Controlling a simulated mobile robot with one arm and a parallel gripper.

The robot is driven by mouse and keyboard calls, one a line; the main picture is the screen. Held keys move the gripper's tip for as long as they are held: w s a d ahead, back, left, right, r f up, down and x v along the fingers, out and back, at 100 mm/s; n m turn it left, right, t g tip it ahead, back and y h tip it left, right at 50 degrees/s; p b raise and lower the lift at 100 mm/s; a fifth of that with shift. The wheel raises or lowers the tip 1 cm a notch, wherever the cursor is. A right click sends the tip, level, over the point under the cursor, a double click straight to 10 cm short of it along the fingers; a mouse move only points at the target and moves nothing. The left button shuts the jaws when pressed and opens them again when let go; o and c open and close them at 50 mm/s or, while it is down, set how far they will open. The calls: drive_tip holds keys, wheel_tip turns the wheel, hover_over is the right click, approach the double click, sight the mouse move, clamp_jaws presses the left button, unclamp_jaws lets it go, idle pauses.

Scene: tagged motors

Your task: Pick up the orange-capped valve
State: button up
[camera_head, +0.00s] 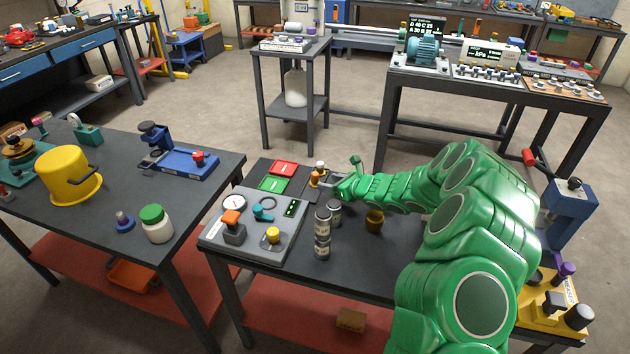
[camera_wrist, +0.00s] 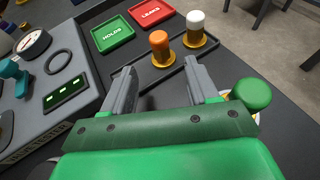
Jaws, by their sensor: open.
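The orange-capped valve (camera_wrist: 160,48) stands upright on a round brass base in the wrist view, just beyond my gripper (camera_wrist: 158,72). In the head view the same valve (camera_head: 314,180) is small and close to my gripper's tip (camera_head: 338,184). My gripper is open, with its two grey fingers apart and nothing between them. The valve is ahead of the gap between the fingertips, with no clear contact.
A green HOLDS tray (camera_wrist: 112,36) and a red LEAKS tray (camera_wrist: 151,12) lie beyond. The grey gauge panel (camera_wrist: 65,95) is at the left. A green-capped item (camera_wrist: 251,94) stands close to the right finger. Grey canisters (camera_head: 322,222) stand nearer the table's front.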

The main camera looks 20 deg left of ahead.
sight(318, 178)
drive_tip(key=shift+r+x, duration=0.2)
drive_tip(key=shift+x, duration=1.15)
drive_tip(key=shift+r+x, duration=0.2)
drive_tip(key=shift+x, duration=1.15)
drive_tip(key=shift+w+a, duration=0.1)
drive_tip(key=shift+w, duration=0.1)
clamp_jaws()
